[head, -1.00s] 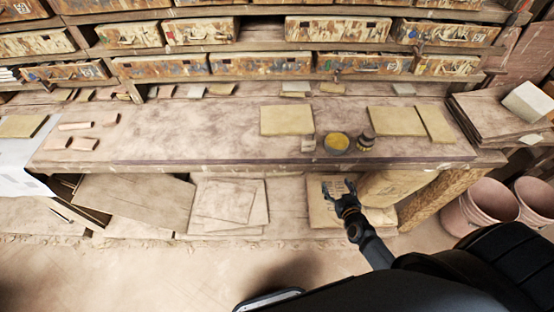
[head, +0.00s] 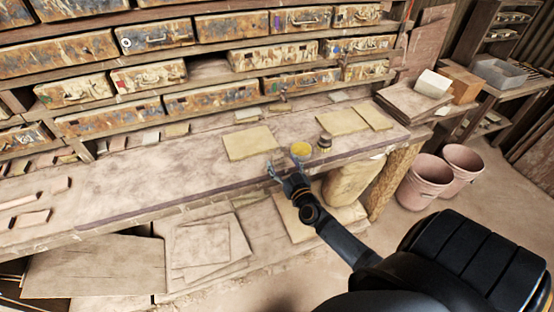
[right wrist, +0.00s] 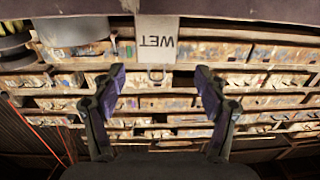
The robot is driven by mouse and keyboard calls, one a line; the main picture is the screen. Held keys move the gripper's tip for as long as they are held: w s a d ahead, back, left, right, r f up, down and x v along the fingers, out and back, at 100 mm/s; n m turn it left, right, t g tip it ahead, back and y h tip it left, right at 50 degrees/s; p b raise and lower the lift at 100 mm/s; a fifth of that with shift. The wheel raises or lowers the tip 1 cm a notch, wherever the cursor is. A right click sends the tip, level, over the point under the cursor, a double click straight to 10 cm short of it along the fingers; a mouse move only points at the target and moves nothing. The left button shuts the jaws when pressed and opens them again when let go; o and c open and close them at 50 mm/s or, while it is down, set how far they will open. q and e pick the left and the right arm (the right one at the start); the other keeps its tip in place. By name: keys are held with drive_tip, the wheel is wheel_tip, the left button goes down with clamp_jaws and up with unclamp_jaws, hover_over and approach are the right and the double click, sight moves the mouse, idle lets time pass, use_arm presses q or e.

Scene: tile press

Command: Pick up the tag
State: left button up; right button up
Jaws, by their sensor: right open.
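The tag (right wrist: 157,38) is a pale plate reading "WET". It shows upside down at the top of the right wrist view, against the dark bench edge. It lies ahead of my right gripper (right wrist: 160,76), in line with the gap between the spread fingers and apart from them. In the head view my right gripper (head: 283,172) is open and empty at the bench's front edge, left of a yellow-filled bowl (head: 301,149). I cannot make out the tag there; the gripper seems to cover it. My left gripper is out of view.
A dark jar (head: 325,142) stands right of the bowl. Flat tan tiles (head: 249,143) lie on the workbench (head: 150,185). Drawers (head: 210,102) fill the shelves behind. Pink buckets (head: 424,182) stand on the floor at right. The bench's middle left is mostly clear.

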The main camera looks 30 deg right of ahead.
sight(278, 155)
drive_tip(key=shift+w+d, duration=0.2)
drive_tip(key=shift+w, duration=0.2)
drive_tip(key=w, duration=0.3)
drive_tip(key=w+d+b, duration=0.1)
drive_tip(key=shift+w+f, duration=0.2)
drive_tip(key=shift+f, duration=0.05)
drive_tip(key=shift+s+r, duration=0.1)
drive_tip(key=shift+s, duration=0.1)
drive_tip(key=shift+c, duration=1)
drive_tip(key=c, duration=0.9)
drive_tip(key=shift+o, duration=0.2)
wheel_tip(278, 155, up, 10)
drive_tip(key=p, duration=0.9)
drive_tip(key=shift+r, duration=0.1)
